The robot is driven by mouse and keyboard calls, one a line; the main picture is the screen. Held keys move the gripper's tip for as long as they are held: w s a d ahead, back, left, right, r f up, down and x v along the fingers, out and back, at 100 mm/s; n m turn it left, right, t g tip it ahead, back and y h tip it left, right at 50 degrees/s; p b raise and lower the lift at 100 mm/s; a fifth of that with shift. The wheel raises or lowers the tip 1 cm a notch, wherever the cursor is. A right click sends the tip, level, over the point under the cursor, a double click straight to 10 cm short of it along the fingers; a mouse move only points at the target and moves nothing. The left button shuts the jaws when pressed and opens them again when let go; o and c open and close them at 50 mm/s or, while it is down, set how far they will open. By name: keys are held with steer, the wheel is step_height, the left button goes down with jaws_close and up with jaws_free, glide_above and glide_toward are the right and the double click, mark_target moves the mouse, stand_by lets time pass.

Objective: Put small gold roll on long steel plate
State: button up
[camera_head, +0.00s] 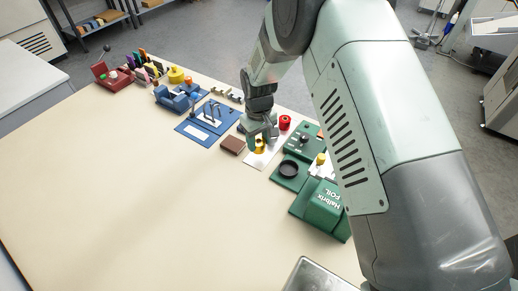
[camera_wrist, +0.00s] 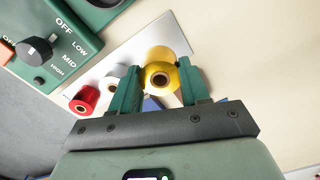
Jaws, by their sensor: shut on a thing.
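My gripper (camera_wrist: 158,68) has its two green fingers shut on a small gold roll (camera_wrist: 168,57), whose round end with a dark core faces the wrist camera. In the head view my gripper (camera_head: 261,139) points down, with the gold roll (camera_head: 260,149) low between its fingers. The long steel plate (camera_head: 254,162) lies on the table below the gripper; it also shows behind the roll in the wrist view (camera_wrist: 128,52). The roll is over the plate in both views. I cannot tell whether it touches the plate.
A red roll (camera_wrist: 84,99) and a white roll (camera_wrist: 112,84) stand beside the left finger. A green control box (camera_head: 299,141) and green foil machine (camera_head: 321,207) are to the right. A brown block (camera_head: 232,145) and blue fixture (camera_head: 207,122) are to the left. The front table is clear.

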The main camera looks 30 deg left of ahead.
mark_target(259, 149)
steer(key=shift+f, duration=2)
steer(key=shift+f, duration=0.1)
steer(key=o, duration=1)
step_height(259, 149, up, 12)
steer(key=shift+r, duration=0.1)
steer(key=shift+r, duration=0.1)
